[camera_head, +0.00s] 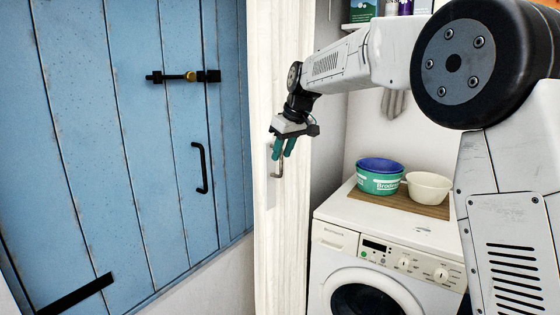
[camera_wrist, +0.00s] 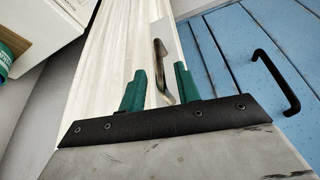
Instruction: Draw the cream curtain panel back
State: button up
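The cream curtain panel (camera_head: 283,60) hangs as a narrow, tall strip between the blue door and the washing machine. It also runs up the middle of the wrist view (camera_wrist: 112,55). A metal pull handle (camera_head: 280,170) on a pale plate is fixed to it. My gripper (camera_head: 284,149) is in front of the panel with its green fingers pointing down at the handle. In the wrist view the fingers are apart, and the handle (camera_wrist: 158,62) shows in the gap between them. I cannot tell whether either finger touches it. The fingers hold nothing.
A blue plank door (camera_head: 130,130) with a black handle (camera_head: 200,168) and bolt stands to the left. A shelf with packages is above.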

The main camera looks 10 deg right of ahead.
jog(key=v, duration=0.4)
jog(key=shift+f, duration=0.1)
jog(key=s+d+f+m+h, duration=0.1)
jog(key=s+d+f, duration=0.3)
jog(key=s, duration=1.2)
jog(key=s+d+f+m+g, duration=0.1)
jog(key=s+d+f+m, duration=0.2)
jog(key=s, duration=1.2)
jog(key=s+d+f+m+g+h, duration=0.1)
jog(key=s+d+f+m, duration=0.2)
jog(key=s, duration=1.3)
notch_tip(320, 180, down, 4)
jog(key=d, duration=0.2)
jog(key=shift+s+d+r+h, duration=0.25)
jog(key=shift+s+d+h, duration=0.05)
jog(key=shift+s, duration=0.1)
